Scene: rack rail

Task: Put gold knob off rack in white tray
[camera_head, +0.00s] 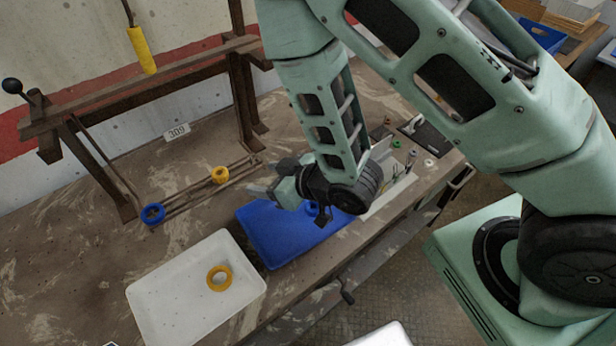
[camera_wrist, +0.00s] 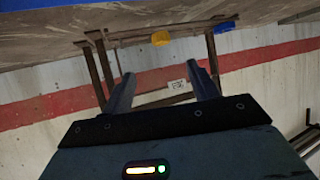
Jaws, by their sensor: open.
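A gold knob (camera_head: 220,174) sits on the low rack rail (camera_head: 190,195), with a blue knob (camera_head: 153,213) farther left on the rail. In the wrist view, the gold knob (camera_wrist: 160,39) is beyond the fingertips, near the top. The white tray (camera_head: 165,300) lies at the front left of the bench and holds another gold ring-shaped piece (camera_head: 219,278). My gripper (camera_head: 262,189) is open and empty, to the right of the gold knob and apart from it. Its two fingers (camera_wrist: 160,77) show spread in the wrist view.
A blue tray (camera_head: 265,240) lies just right of the white tray, partly under my gripper, with a blue piece (camera_head: 312,208) in it. A brown metal frame (camera_head: 140,85) stands behind the rail. A yellow handle (camera_head: 142,50) hangs above. The bench is bare left of the rail.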

